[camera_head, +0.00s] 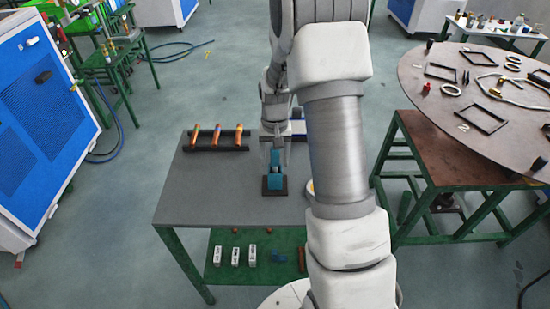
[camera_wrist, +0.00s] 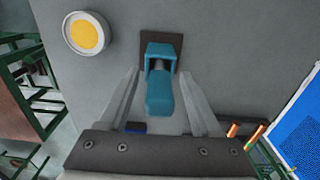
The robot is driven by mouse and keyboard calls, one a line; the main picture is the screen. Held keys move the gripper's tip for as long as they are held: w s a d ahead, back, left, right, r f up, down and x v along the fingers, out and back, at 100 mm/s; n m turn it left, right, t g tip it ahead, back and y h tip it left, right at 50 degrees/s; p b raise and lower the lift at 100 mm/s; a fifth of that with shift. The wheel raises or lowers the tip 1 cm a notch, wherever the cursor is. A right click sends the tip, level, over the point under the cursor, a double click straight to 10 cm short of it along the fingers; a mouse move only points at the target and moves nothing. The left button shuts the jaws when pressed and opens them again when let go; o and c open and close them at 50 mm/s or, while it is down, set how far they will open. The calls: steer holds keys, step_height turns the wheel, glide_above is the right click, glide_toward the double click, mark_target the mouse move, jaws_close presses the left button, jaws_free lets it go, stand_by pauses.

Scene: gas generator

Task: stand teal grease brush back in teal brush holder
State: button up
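The teal brush holder (camera_head: 274,183) stands on a dark square base on the grey table. In the wrist view the holder (camera_wrist: 160,48) shows as a teal frame at the top centre. The teal grease brush (camera_wrist: 160,96) has its grey metal collar at the holder's opening, and its handle sticks out toward my wrist camera. The brush appears to stand in the holder; its bristles are hidden. My gripper (camera_wrist: 159,78) has its fingers apart, one on each side of the brush handle, with visible gaps. In the head view my gripper (camera_head: 276,147) is directly above the holder.
A round dish with yellow contents (camera_wrist: 86,33) stands beside the holder. The lower green shelf (camera_head: 215,272) holds small boxes. A round table (camera_head: 465,105) stands at right. The table's front left is clear.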

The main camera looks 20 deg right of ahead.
steer(key=shift+r, duration=0.1)
step_height(320, 180, up, 11)
steer(key=shift+s+a+r, duration=0.1)
steer(key=shift+r, duration=0.65)
steer(key=s+a+r+n+t, duration=0.1)
steer(key=s+a+r+t, duration=0.1)
steer(key=s, duration=0.5)
steer(key=s+a+r+n+t, duration=0.1)
steer(key=s+a+r+n, duration=0.1)
steer(key=s+a+r, duration=0.2)
steer(key=s+a+r+n+t, duration=0.1)
steer(key=s+r, duration=0.5)
steer(key=s, duration=0.6)
steer(key=shift+a+r+n+t, duration=0.35)
steer(key=shift+a+t, duration=0.45)
steer(key=shift+a, duration=0.4)
